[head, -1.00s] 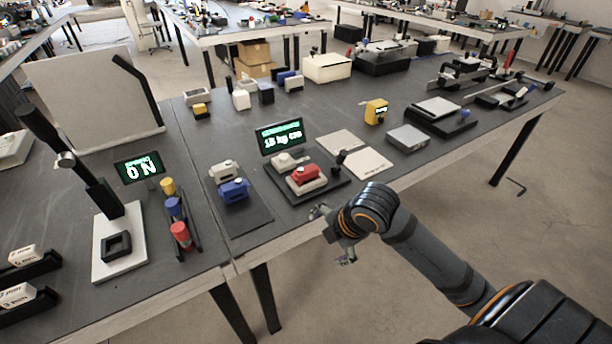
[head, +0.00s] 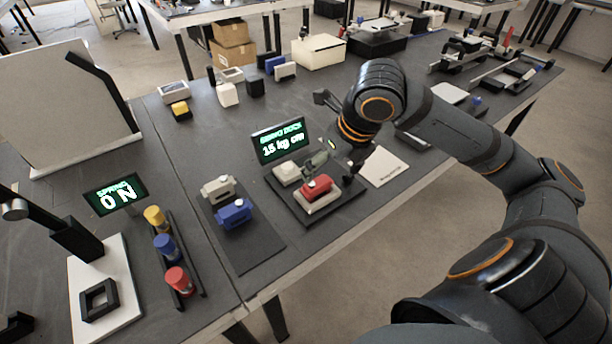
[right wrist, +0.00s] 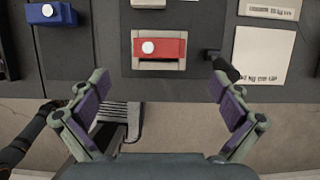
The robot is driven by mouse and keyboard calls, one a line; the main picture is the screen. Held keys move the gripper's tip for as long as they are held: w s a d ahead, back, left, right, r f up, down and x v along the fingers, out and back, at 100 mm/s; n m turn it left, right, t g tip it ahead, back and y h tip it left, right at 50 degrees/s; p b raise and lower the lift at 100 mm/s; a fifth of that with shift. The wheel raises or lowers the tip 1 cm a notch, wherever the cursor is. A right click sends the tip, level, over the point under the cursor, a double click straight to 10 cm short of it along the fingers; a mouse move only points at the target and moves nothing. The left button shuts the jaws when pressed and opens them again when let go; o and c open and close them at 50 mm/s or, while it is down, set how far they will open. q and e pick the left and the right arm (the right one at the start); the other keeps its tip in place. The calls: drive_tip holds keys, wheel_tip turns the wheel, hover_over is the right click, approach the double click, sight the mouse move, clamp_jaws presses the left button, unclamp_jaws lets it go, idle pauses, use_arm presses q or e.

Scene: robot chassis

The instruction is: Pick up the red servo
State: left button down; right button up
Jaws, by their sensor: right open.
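The red servo (head: 317,186) sits on a pale cradle on the dark dock plate beside the screen reading 15 kg cm. In the right wrist view the red servo (right wrist: 160,47) lies ahead of the fingertips, near the table edge. My right gripper (right wrist: 160,84) is open and empty, its two fingers spread wide with the servo between their lines.
A blue servo (head: 234,213) and a grey one (head: 218,188) lie on a mat left of the dock. A white card (head: 385,167) lies right of it. The table edge runs close in front.

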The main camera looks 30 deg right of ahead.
sight(318, 183)
use_arm(q)
drive_tip(key=s, duration=0.6)
use_arm(e)
drive_tip(key=x, duration=0.3)
drive_tip(key=shift+s+a+f, duration=0.1)
drive_tip(key=shift+s+f, duration=0.05)
drive_tip(key=shift+s, duration=0.1)
drive_tip(key=shift+x, duration=0.95)
drive_tip(key=b+x, duration=0.1)
drive_tip(key=x, duration=0.3)
drive_tip(key=shift+w+f, duration=0.1)
drive_tip(key=shift+w, duration=0.1)
drive_tip(key=shift+w+f, duration=0.2)
drive_tip(key=shift+f, duration=0.2)
use_arm(q)
drive_tip(key=w, duration=0.4)
drive_tip(key=shift+w+a+f, duration=0.15)
drive_tip(key=shift+w+f, duration=0.1)
drive_tip(key=shift+w, duration=0.05)
